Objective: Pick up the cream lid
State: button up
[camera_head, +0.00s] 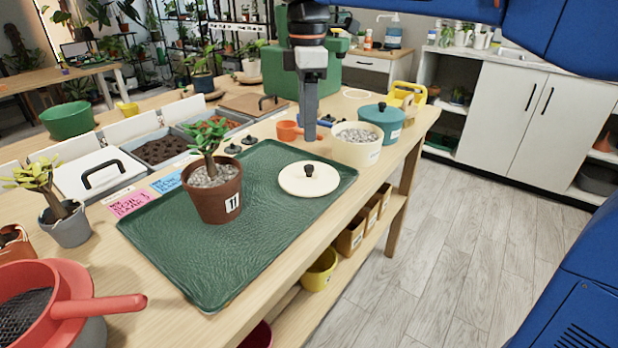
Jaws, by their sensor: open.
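The cream lid (296,181) is a flat round disc with a dark knob (309,170). It lies knob up on the right part of the green tray (190,268) on the wooden table. My gripper (309,136) points down above the table's far part, behind the lid in the picture and apart from it. It is seen edge-on, so the gap between its fingers does not show clearly. Nothing shows held in it.
A brown pot with a plant (214,196) stands on the tray left of the lid. A cream pot of gravel (356,148), a teal lidded pot (381,122) and an orange scoop (289,131) stand beyond the tray. A red sieve (75,305) is at front left.

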aim_at(309, 166)
jog(key=shift+s+d+f, duration=0.1)
jog(key=shift+f, duration=2.2)
jog(key=shift+s+d+f, duration=0.1)
jog(key=shift+f, duration=2.15)
grip_shut()
